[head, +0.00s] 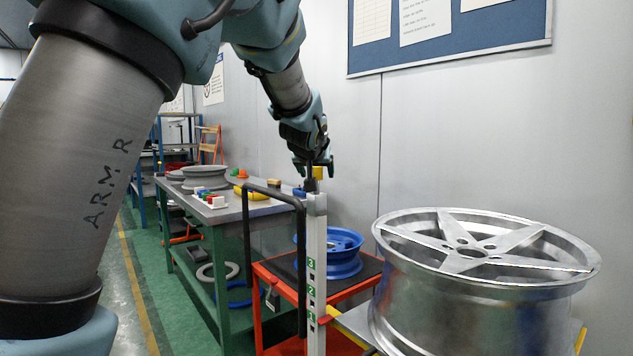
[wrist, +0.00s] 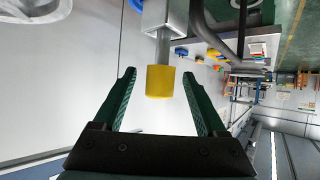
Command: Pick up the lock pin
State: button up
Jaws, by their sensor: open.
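The lock pin has a yellow knob (head: 318,172) and stands at the top of a light grey post (head: 317,240). In the wrist view its yellow knob (wrist: 160,81) sits on a thin metal shank that runs into the square end of the post (wrist: 166,14). My gripper (head: 314,166) is at the top of the post, pointing down. In the wrist view my gripper (wrist: 158,76) is open. Its two dark green fingers stand on either side of the knob, with a gap visible on each side.
A black bent handle (head: 275,194) rises close beside the post. A large silver wheel (head: 480,265) stands at the right, and a blue wheel (head: 343,253) lies on a red cart (head: 274,287). A green workbench (head: 232,212) with small parts stands behind.

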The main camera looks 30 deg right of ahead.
grip_shut()
dwell(0.7)
